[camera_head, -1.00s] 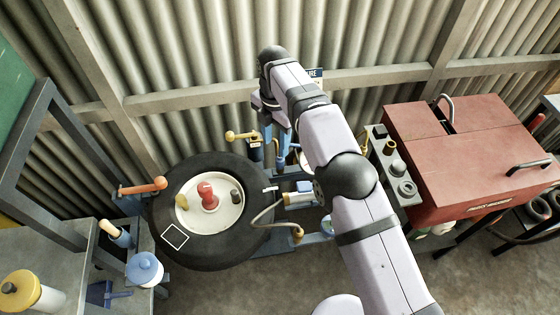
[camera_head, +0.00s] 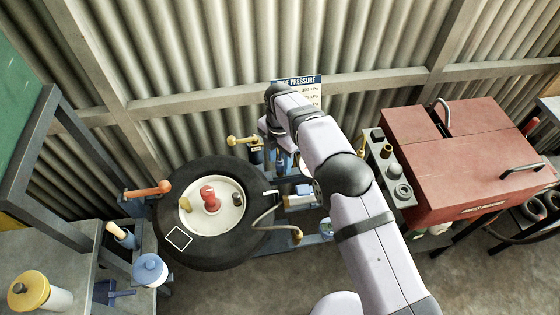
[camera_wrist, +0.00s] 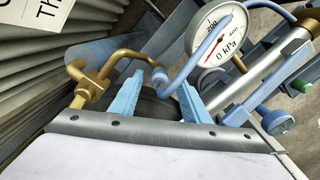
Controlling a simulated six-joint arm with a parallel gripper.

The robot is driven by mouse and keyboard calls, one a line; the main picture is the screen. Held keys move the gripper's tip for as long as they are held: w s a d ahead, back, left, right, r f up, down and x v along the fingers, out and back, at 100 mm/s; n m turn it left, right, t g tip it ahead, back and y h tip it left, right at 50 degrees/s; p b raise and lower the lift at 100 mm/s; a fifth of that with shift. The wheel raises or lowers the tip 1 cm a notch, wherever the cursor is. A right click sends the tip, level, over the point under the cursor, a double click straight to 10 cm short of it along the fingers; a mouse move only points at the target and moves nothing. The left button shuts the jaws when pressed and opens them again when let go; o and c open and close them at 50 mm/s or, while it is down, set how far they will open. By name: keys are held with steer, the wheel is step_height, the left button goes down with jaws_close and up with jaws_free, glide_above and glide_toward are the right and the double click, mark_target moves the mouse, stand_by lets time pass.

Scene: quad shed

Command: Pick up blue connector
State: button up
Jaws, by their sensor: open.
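In the wrist view, a small round blue connector (camera_wrist: 160,77) sits at the end of a bent blue tube (camera_wrist: 200,62), which runs up toward the pressure gauge (camera_wrist: 216,36). My gripper (camera_wrist: 161,86) has its two light-blue fingers apart, one on each side of the connector. The connector lies between the fingertips in the picture; I cannot tell its depth relative to them. In the head view my arm hides most of the gripper and the connector.
A brass bent pipe (camera_wrist: 92,78) is close beside the left finger. In the head view, a tire (camera_head: 240,248) lies left of my arm, and a red toolbox (camera_head: 460,155) stands right. A pressure sign (camera_head: 300,82) hangs on the corrugated wall behind.

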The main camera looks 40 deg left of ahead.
steer(key=shift+f, duration=0.25)
jaws_close()
steer(key=shift+r, duration=0.15)
